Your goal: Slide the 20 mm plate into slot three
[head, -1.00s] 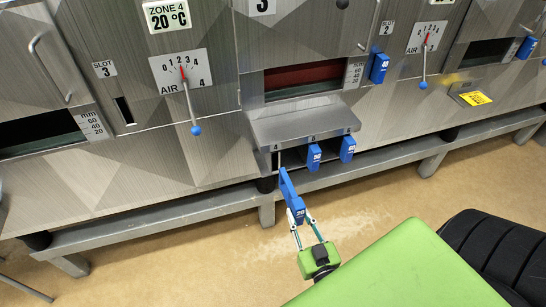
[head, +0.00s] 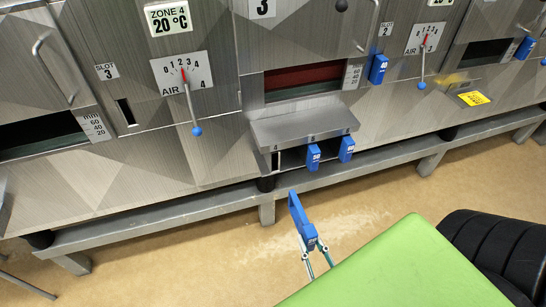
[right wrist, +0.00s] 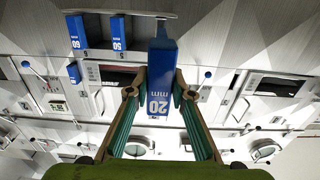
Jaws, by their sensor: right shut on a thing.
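The blue 20 mm plate (head: 301,220) is in my right gripper (head: 306,250), in front of and below the steel shelf. In the right wrist view the plate (right wrist: 160,82) sits between the two fingers (right wrist: 158,98), its 20 mm label facing the camera. Slot three is the dark narrow slit (head: 125,111) in the panel at the left, below and right of the SLOT 3 label (head: 106,71). The plate is well to the right of and below this slit, apart from it. My left gripper is not in view.
A steel shelf (head: 300,124) carries the blue 50 plate (head: 313,157) and 60 plate (head: 346,148); its left place is empty. A blue 40 plate (head: 378,68) is in slot two. A grey rail (head: 150,221) runs below the panels. An air lever (head: 192,107) hangs right of slot three.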

